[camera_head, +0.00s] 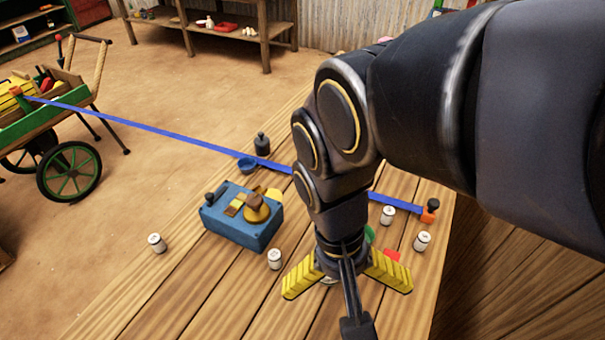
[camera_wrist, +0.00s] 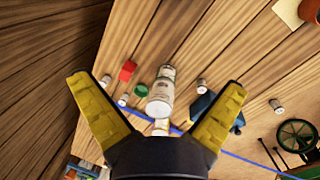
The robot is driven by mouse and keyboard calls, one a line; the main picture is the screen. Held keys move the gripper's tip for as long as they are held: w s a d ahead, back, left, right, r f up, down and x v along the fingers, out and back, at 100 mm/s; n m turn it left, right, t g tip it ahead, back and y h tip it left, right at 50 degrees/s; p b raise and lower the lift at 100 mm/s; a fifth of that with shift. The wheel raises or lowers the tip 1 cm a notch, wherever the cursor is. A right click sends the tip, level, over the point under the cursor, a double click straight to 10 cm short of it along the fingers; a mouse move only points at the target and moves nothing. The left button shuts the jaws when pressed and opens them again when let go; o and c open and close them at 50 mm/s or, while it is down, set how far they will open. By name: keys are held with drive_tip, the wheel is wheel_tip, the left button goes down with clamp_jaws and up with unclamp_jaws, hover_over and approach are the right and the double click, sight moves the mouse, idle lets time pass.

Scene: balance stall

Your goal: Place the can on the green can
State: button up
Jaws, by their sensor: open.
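A white can with a printed label (camera_wrist: 160,102) stands between the spread fingers of my gripper (camera_wrist: 158,84) in the wrist view; a second whitish shape adjoins its far end, and I cannot tell whether it is a separate can. In the head view my gripper (camera_head: 345,282) points down over the table, open, its yellow fingers spread, with only a sliver of white beneath it. A green round thing (camera_wrist: 140,90), perhaps the green can, lies beside the white can in the wrist view. In the head view it (camera_head: 369,233) is mostly hidden behind my arm.
Other white cans stand at left (camera_head: 157,243), centre (camera_head: 274,260) and right (camera_head: 422,241). A red block (camera_wrist: 127,70) is near the green thing. A blue box with a brass part (camera_head: 240,228) stands left of my gripper. A blue beam (camera_head: 190,141) crosses behind my arm.

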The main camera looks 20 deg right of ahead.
drive_tip(key=s+n, duration=0.1)
drive_tip(key=s+a+n+y, duration=0.1)
drive_tip(key=s+n, duration=0.2)
drive_tip(key=shift+a, duration=0.4)
